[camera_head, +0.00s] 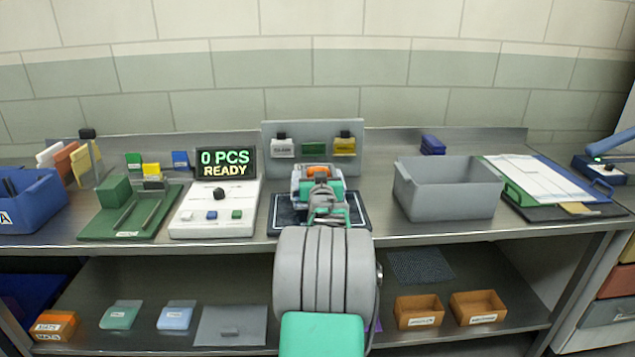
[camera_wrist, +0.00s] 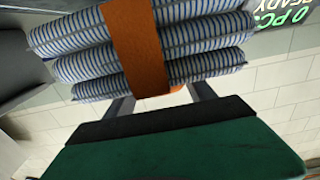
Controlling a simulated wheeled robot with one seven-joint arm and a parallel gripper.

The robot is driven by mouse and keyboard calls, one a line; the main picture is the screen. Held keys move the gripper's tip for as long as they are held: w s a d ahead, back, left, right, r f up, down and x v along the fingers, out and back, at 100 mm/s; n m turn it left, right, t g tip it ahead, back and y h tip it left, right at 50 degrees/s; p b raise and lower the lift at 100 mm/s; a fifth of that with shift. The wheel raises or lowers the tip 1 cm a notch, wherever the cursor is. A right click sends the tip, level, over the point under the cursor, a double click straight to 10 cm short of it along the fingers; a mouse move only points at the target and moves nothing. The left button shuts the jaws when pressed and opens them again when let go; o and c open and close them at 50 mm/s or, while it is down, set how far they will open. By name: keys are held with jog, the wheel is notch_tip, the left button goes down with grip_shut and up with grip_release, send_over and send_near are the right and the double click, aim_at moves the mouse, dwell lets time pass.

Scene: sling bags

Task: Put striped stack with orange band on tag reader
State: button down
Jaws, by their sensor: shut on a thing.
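The striped stack, several folded blue-and-white layers with an orange band (camera_wrist: 138,45), fills the top of the wrist view. In the head view its orange band (camera_head: 316,170) shows just beyond my gripper (camera_head: 319,184), which hides most of it. My gripper (camera_wrist: 162,98) is shut on the stack, with one finger at each side of the band. A dark pad with a pale border line (camera_head: 282,216), which looks like the tag reader, lies on the bench below the stack. The gap between stack and pad is hidden by my arm.
A white console (camera_head: 215,222) with a display reading "0 PCS READY" (camera_head: 225,163) stands left of the pad. A grey bin (camera_head: 446,204) stands to the right. A grey panel with tagged hooks (camera_head: 314,128) stands behind. A green board (camera_head: 125,228) lies farther left.

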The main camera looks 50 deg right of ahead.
jog(key=shift+w+f, duration=0.1)
jog(key=shift+f, duration=1.45)
jog(key=shift+f, duration=0.2)
jog(key=shift+c, duration=1.6)
grip_release()
jog(key=shift+r, duration=0.1)
